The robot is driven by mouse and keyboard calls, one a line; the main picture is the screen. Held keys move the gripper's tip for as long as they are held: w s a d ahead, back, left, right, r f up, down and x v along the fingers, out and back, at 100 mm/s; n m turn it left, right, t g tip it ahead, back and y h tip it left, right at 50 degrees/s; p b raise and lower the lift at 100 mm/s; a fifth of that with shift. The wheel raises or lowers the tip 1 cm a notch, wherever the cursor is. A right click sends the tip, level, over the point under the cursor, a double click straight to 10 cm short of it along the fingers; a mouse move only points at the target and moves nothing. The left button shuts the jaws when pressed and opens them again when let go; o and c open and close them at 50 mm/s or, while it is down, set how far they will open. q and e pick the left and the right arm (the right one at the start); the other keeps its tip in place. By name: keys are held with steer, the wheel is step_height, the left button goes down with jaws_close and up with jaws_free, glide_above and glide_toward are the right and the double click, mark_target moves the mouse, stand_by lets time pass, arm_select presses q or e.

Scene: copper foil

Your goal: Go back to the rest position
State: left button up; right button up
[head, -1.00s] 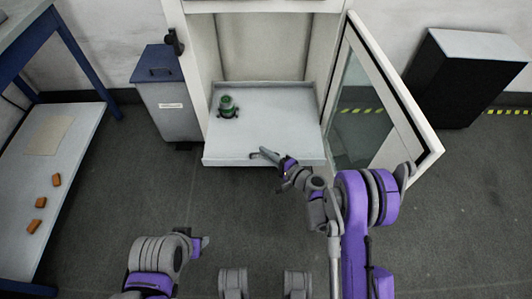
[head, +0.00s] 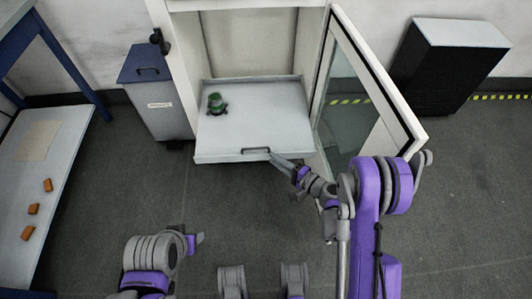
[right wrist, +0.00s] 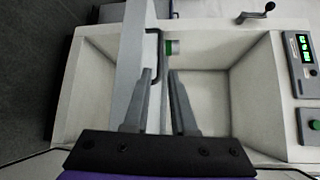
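My right gripper (head: 274,157) is at the right end of the drawer handle (head: 255,150). In the right wrist view its two grey fingers (right wrist: 160,80) stand apart, with the dark handle bar (right wrist: 156,45) showing in the gap between them; I cannot tell whether they touch it. My left gripper (head: 198,240) is low at the left, seen from above and small, so its fingers cannot be made out.
A blue-lidded bin (head: 157,95) is at left, near a shelf (head: 50,150) with bricks (head: 33,208). Grey floor is clear in front.

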steer(key=shift+v, duration=0.8)
steer(key=s+r+n+g+h, duration=0.4)
steer(key=s+r+n+g, duration=0.15)
steer(key=s+r, duration=0.25)
steer(key=s+d+r+n+g+h, duration=0.1)
steer(key=s+d+r+n+h, duration=0.25)
steer(key=s, duration=0.55)
steer(key=s+d+r+n+g+h, duration=0.15)
steer(key=s+d+h, duration=0.35)
steer(key=s, duration=0.5)
arm_select(q)
step_height(320, 180, up, 25)
steer(key=w+t+p, duration=0.1)
steer(key=p, duration=2)
steer(key=shift+w+p, duration=0.2)
steer(key=shift+p, duration=0.15)
arm_select(e)
step_height(320, 180, up, 24)
steer(key=w+d+t, duration=0.1)
steer(key=shift+w+t+y, duration=0.25)
steer(key=shift+t+y, duration=0.05)
steer(key=shift+y, duration=0.05)
